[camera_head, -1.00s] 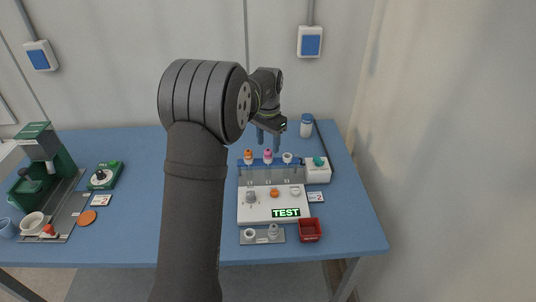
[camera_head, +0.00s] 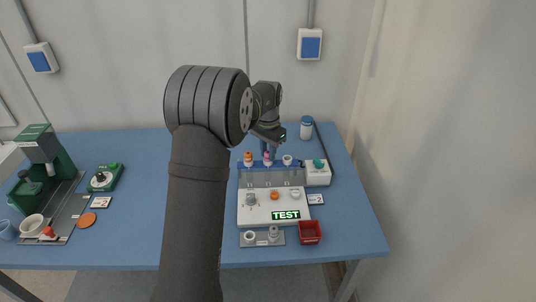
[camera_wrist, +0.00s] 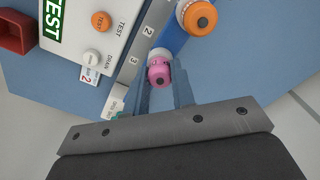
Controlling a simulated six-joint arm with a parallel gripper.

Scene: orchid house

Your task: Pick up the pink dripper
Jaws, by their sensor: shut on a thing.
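The pink dripper (camera_wrist: 159,72) shows in the wrist view between the two fingers of my gripper (camera_wrist: 163,84), with a white part just beyond it. My gripper is shut on it. In the head view the pink dripper (camera_head: 267,157) stands in the blue rack (camera_head: 283,164) at the back of the test station, under my gripper (camera_head: 268,150). I cannot tell whether it has left its seat.
A red bin (camera_head: 310,232) is in front.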

